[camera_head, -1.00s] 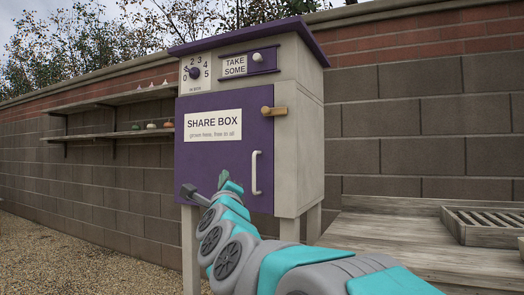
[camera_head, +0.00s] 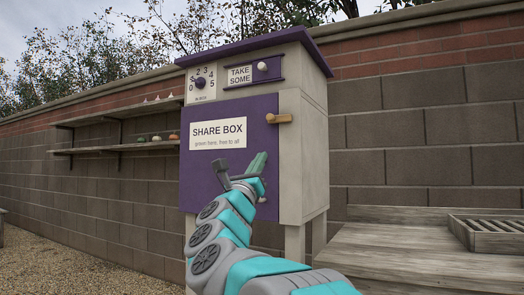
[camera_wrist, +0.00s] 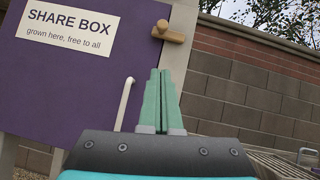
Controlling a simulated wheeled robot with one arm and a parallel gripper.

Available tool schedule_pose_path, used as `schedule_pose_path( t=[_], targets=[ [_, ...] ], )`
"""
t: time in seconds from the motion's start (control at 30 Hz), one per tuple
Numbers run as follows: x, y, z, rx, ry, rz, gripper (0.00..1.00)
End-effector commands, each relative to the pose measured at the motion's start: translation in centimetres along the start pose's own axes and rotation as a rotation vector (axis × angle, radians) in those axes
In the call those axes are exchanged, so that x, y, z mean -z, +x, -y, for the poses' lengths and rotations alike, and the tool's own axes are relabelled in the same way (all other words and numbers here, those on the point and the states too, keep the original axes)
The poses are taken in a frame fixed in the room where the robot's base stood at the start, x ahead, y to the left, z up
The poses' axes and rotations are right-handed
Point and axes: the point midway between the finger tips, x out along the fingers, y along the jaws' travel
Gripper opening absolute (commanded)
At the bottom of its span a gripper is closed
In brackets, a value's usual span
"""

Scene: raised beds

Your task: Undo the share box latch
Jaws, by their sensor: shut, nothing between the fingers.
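The share box has a purple door (camera_head: 215,172) with a white "SHARE BOX" sign (camera_head: 218,133). The latch (camera_head: 279,118) is a wooden peg-like bar at the door's upper right edge, lying level across the door and the frame. It also shows at the top of the wrist view (camera_wrist: 168,34). My gripper (camera_head: 262,160) is below and left of the latch, in front of the door. In the wrist view its green fingers (camera_wrist: 160,75) are together and empty, pointing up towards the latch, apart from it. A white door handle (camera_wrist: 124,104) stands left of the fingers; my arm hides most of it in the head view.
Above the door are a dial (camera_head: 200,83) and a "TAKE SOME" slider panel (camera_head: 240,75). Wall shelves (camera_head: 120,148) with small items are at left. A wooden deck (camera_head: 385,250) with a slatted tray (camera_head: 490,232) is at right. A block wall stands behind.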

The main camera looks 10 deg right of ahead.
Motion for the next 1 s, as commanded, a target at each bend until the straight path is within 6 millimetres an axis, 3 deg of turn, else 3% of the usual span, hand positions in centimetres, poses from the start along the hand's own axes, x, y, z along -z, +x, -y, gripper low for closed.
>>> schedule_pose_path(
  t=[0.63,1.0],
  targets=[
    [-0.2,8.8,0.1,0.002,0.001,0.002,0.00],
    [-2.7,11.4,0.0,-0.002,0.000,0.001,0.00]
  ],
)
